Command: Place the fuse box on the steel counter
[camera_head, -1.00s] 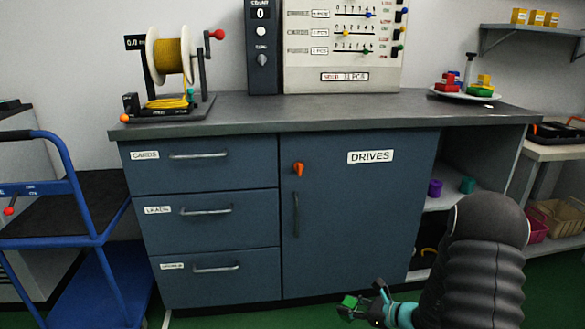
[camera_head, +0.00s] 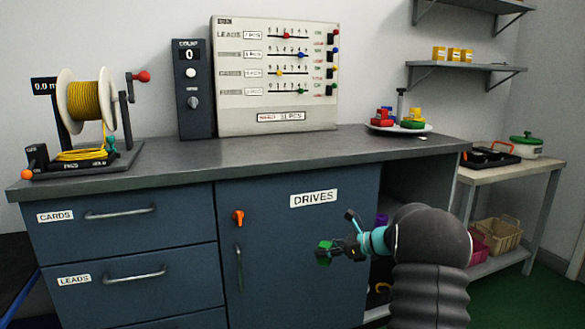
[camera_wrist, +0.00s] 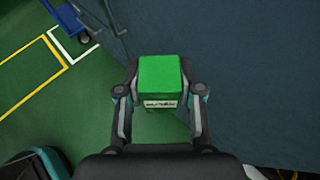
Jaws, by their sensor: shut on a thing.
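A small green box with a pale label, which I take to be the fuse box (camera_wrist: 159,80), is between the fingers of my gripper (camera_wrist: 160,98) in the wrist view. The gripper is shut on it. In the head view the green box (camera_head: 324,251) shows at the tip of my gripper (camera_head: 332,253), in front of the blue DRIVES door and below counter height. The steel counter (camera_head: 260,162) has a grey top above the blue drawers and door. The box is clear of the counter.
On the counter stand a yellow wire spool (camera_head: 87,110) at left, a count unit (camera_head: 193,88), a slider panel (camera_head: 275,75) and a plate (camera_head: 398,129) with coloured pieces at right. The counter's front middle is clear. A side table (camera_head: 510,169) stands at right.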

